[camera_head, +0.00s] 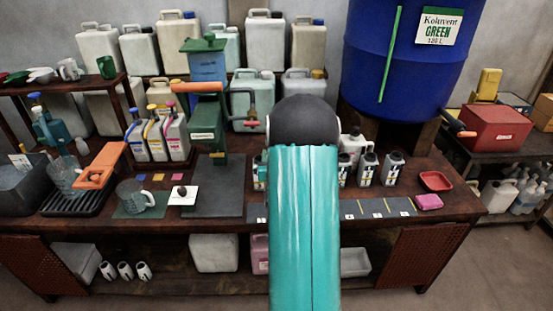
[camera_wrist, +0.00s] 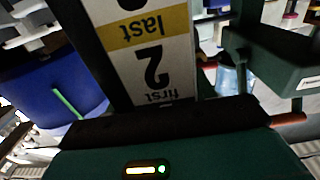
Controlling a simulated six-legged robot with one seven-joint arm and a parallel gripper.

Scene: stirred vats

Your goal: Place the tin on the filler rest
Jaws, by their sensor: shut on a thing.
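A white tin (camera_wrist: 155,50) with a yellow band and a black "2" fills the upper middle of the wrist view, its label upside down there. My gripper (camera_wrist: 150,85) is shut on it. In the head view my teal arm hides both gripper and held tin. The green filler (camera_head: 207,125), with an orange handle, stands left of my arm on the bench. A dark flat slab at its foot looks like the filler rest (camera_head: 222,198); it looks bare. A green body with an orange grip, probably the filler (camera_wrist: 275,60), shows at the right of the wrist view.
Several labelled white tins (camera_head: 367,170) stand right of my arm, behind dark numbered mats (camera_head: 375,208). A red dish (camera_head: 435,181) and pink sponge (camera_head: 428,202) lie farther right. A glass jug (camera_head: 134,196) and white card (camera_head: 183,196) lie left. A blue drum (camera_head: 405,55) stands behind.

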